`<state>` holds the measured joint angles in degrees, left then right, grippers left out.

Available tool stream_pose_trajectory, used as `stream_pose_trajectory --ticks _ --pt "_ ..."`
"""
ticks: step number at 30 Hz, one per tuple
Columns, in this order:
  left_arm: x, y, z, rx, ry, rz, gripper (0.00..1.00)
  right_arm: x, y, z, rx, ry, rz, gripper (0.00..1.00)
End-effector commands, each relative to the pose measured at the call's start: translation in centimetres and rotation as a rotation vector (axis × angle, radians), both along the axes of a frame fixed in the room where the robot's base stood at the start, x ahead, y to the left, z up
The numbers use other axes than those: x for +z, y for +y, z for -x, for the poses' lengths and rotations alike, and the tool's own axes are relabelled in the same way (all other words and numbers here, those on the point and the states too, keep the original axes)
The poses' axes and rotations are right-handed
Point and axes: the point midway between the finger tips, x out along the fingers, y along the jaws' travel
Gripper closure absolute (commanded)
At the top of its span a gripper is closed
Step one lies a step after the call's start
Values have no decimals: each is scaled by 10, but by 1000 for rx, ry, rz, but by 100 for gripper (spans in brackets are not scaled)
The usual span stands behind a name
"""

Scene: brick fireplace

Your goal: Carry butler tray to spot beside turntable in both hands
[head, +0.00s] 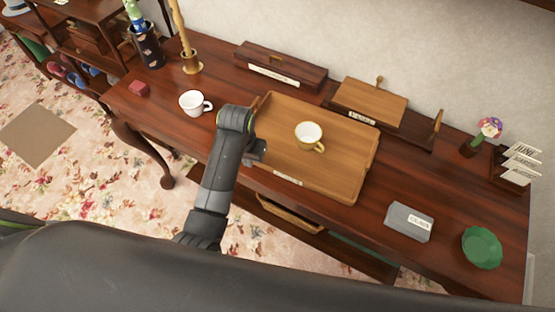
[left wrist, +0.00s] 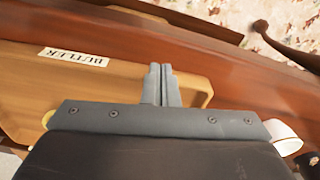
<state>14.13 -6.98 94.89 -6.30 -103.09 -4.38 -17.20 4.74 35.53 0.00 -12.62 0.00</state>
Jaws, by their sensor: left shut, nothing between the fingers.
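The butler tray (head: 330,175), light wood with a raised rim, lies on the dark wooden table; its white label reads BUTLER in the left wrist view (left wrist: 74,57). A white cup with a gold handle (head: 308,136) stands on the tray. My left gripper (head: 259,151) is at the tray's left end; its fingers (left wrist: 160,85) are shut with nothing between them, over or near the rim. Whether they touch it I cannot tell. My right gripper is not in view. I cannot identify a turntable for sure; a wooden board on a dark base (head: 370,102) stands behind the tray, its label unreadable.
A grey labelled box (head: 409,222) and green dish (head: 482,247) lie right. A long dark box (head: 280,66), a flower pot (head: 469,147) and a card rack (head: 516,167) line the back.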

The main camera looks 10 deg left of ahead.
Motion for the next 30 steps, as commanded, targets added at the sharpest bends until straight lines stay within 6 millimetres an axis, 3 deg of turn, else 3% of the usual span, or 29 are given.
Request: stream_pose_trajectory --ticks 3,9,16,22,30 --pt "17 -26 -26 -49 22 4 100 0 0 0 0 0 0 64" --pt "50 -70 -59 -141 69 -7 100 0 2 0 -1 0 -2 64" --pt "64 -89 -70 -184 95 -21 100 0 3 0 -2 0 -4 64" --pt "43 -89 -69 -184 98 -22 100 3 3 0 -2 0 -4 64" --pt "-12 -88 -69 -184 98 -22 100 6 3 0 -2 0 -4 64"
